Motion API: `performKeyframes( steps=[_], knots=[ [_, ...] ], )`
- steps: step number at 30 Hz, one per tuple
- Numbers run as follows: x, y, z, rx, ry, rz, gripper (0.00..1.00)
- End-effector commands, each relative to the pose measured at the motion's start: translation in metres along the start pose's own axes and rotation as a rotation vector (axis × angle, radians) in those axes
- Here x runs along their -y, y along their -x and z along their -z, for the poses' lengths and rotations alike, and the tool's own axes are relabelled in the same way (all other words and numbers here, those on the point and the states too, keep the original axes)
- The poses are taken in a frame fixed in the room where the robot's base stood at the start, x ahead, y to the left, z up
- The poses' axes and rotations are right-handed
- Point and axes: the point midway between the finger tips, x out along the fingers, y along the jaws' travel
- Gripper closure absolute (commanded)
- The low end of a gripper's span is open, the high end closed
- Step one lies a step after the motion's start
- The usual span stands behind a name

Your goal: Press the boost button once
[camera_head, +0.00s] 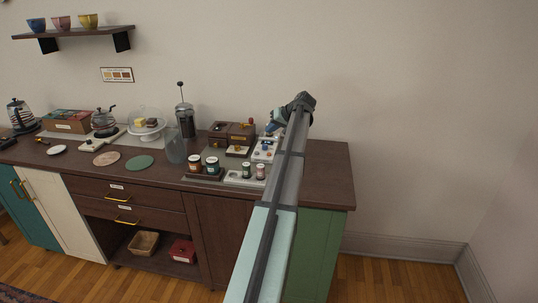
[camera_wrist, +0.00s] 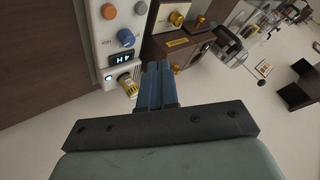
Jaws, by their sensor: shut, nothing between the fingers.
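A white control panel (camera_wrist: 112,45) with knobs, buttons and a small lit display (camera_wrist: 121,58) is at the upper left of the wrist view. It carries an orange knob (camera_wrist: 109,11), a blue knob (camera_wrist: 126,37) and a small pale lit button (camera_wrist: 108,77). I cannot read which control is the boost button. In the head view the panel (camera_head: 263,150) lies on the counter, partly behind my arm. My gripper (camera_wrist: 157,66) is shut and empty, its blue fingers just right of the panel. It also shows above the panel in the head view (camera_head: 272,128); contact cannot be told.
Brown boxes with brass knobs (camera_wrist: 174,42) stand beside the panel, close to my fingertips. On the counter (camera_head: 325,170) are jars (camera_head: 212,165), a French press (camera_head: 186,122) and a glass-domed stand (camera_head: 147,126). The counter's right end is clear.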

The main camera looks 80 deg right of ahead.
Motion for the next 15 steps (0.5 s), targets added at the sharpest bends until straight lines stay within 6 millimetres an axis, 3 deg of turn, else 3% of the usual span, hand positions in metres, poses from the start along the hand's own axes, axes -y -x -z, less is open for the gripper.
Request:
performKeyframes(
  steps=[15],
  knots=[
    [-0.029, -0.041, -0.03, 0.0, -0.001, 0.0, 1.0]
  ],
)
